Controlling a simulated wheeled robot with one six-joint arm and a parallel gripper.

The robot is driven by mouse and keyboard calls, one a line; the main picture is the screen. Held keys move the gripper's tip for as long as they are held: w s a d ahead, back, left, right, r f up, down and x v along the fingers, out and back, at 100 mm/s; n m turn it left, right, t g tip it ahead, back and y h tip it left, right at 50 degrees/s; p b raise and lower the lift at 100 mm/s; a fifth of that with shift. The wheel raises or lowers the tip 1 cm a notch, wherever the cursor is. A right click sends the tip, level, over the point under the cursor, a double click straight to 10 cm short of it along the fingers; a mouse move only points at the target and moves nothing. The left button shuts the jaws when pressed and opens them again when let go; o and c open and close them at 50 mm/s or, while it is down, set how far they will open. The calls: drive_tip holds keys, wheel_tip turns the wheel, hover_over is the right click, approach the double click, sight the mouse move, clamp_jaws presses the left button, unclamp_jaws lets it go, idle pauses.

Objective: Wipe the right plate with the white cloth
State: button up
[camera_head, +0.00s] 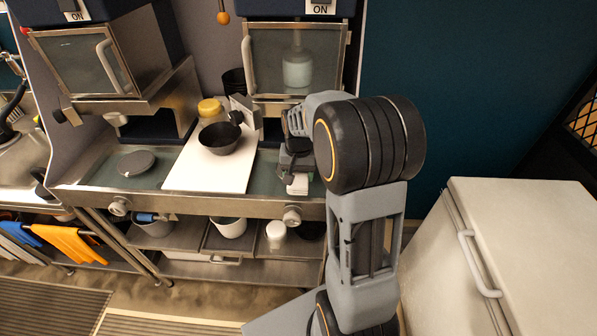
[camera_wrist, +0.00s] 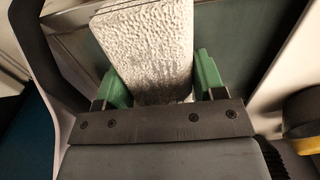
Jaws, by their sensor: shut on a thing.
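My gripper (camera_head: 297,166) is over the right end of the counter in the head view, partly hidden by my own arm. In the wrist view, its green fingers (camera_wrist: 160,82) are shut on the white cloth (camera_wrist: 155,40), a folded, rough-textured block. A small end of the cloth (camera_head: 298,186) shows below the gripper in the head view. The right plate (camera_head: 264,173) is the dark grey-green surface right of the white board. The cloth is above or on this plate; I cannot tell if they touch. A green surface beside the cloth (camera_wrist: 240,30) shows in the wrist view.
A white board (camera_head: 205,180) beside the plate bears a dark pan (camera_head: 222,140) and a yellow-lidded jar (camera_head: 210,110). A grey disc (camera_head: 136,163) lies on the left plate (camera_head: 105,174). A glass-fronted machine (camera_head: 298,62) overhangs the right plate. A white chest (camera_head: 535,240) stands at the right.

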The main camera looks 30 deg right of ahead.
sight(297, 190)
drive_tip(key=shift+s+a+r+p, duration=0.1)
drive_tip(key=shift+s+a+r, duration=0.2)
drive_tip(key=shift+s+a, duration=0.6)
drive_tip(key=shift+s+a+r+p, duration=0.1)
drive_tip(key=shift+s+a+r, duration=0.2)
drive_tip(key=shift+s, duration=1.05)
drive_tip(key=shift+s+a+r+p, duration=0.1)
drive_tip(key=shift+s+a+r, duration=0.15)
drive_tip(key=shift+s+a, duration=0.65)
drive_tip(key=shift+s+d, duration=0.15)
drive_tip(key=shift+d, duration=0.05)
